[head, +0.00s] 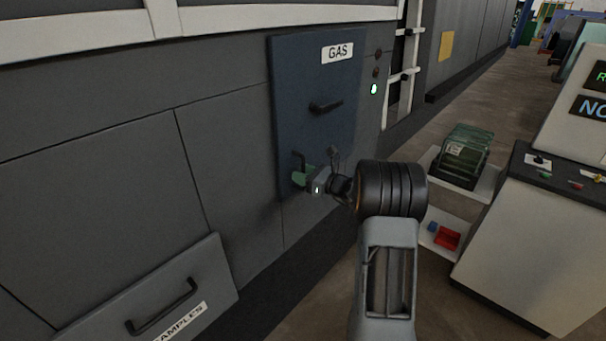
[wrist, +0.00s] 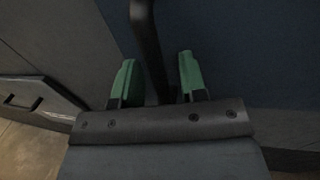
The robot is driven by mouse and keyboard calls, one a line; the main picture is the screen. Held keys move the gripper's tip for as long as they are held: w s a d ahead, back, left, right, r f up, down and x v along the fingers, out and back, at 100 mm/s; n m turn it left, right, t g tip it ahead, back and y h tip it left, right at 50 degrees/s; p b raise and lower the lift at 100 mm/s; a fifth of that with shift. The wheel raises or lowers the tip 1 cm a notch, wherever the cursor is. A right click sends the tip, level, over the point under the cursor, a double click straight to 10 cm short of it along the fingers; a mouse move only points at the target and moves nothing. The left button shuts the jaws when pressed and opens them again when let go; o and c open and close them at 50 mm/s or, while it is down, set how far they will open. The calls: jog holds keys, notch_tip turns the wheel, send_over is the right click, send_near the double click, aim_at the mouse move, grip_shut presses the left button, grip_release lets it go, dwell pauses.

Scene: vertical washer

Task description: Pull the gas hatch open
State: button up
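The gas hatch (head: 345,70) is a dark blue panel with a white GAS label (head: 338,53) in the head view. It looks flush with the grey wall. Gaps show on both sides of the bar. The bar's lower end is hidden behind the gripper body.
A SAMPLES panel (head: 205,278) with a black handle (head: 163,308) stands out from the wall at lower left. A console (head: 540,240) and a green clear crate (head: 463,155) are on the right. Bare floor (head: 420,125) lies beyond the hatch.

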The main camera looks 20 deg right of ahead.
jog(key=shift+c, duration=0.2)
grip_shut()
jog(key=shift+d, duration=0.1)
